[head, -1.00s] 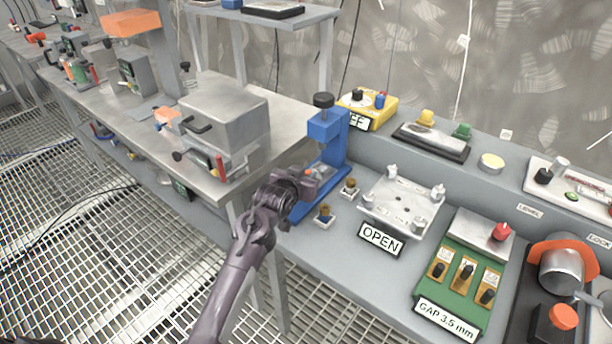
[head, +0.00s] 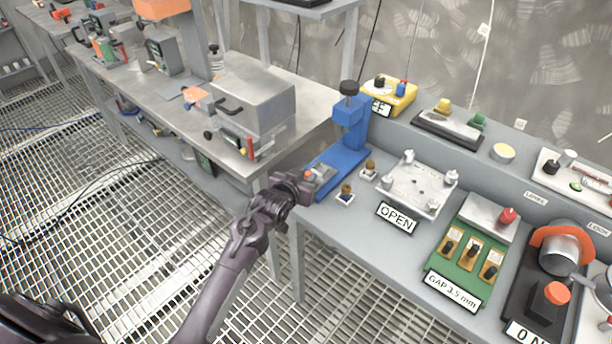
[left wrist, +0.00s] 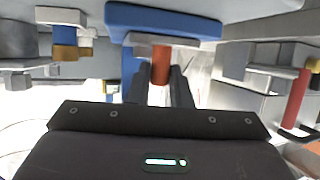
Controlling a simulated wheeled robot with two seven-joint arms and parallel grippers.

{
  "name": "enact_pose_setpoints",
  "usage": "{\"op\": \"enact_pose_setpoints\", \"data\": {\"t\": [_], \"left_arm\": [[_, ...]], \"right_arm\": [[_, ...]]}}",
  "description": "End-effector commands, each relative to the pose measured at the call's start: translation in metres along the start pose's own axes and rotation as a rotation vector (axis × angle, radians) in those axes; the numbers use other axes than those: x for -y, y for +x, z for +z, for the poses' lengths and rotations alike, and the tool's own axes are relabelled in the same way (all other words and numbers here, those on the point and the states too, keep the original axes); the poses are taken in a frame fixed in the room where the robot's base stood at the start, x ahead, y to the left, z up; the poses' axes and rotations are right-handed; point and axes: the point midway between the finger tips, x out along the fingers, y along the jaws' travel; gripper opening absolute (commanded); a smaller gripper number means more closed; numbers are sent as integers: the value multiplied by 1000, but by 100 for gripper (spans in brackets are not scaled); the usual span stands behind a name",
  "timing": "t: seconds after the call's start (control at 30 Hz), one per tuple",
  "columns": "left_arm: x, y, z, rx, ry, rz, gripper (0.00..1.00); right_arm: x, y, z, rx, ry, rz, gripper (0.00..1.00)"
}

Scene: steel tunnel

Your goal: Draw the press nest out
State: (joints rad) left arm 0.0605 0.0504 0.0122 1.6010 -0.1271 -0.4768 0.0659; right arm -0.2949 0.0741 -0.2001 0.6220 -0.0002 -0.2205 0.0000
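The blue press (head: 350,138) stands at the back left of the grey bench, with a black knob on top. Its nest (head: 321,173), a small grey block with an orange-red handle, sits on the front part of the blue base, out in front of the press head. My left gripper (head: 304,181) is at the front of the nest. In the left wrist view its dark fingers (left wrist: 160,88) are closed around the orange-red handle (left wrist: 161,62), beneath the blue base (left wrist: 163,20). My right gripper is not in view.
A grey fixture plate (head: 418,188) and an OPEN sign (head: 397,218) lie farther right. A grey box (head: 252,98) sits on the left table. Free space lies over the floor grating in front.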

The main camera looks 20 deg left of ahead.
Motion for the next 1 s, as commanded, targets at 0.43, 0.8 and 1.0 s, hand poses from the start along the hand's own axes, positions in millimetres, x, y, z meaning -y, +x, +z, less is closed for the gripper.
{"op": "enact_pose_setpoints", "data": {"t": [0.43,0.8,1.0], "left_arm": [[0,-1,0,1,0,0,39],[0,-49,2,2,1,-1,39],[0,-72,1,1,1,0,39]], "right_arm": [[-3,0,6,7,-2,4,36],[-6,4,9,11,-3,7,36],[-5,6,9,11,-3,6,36]]}}
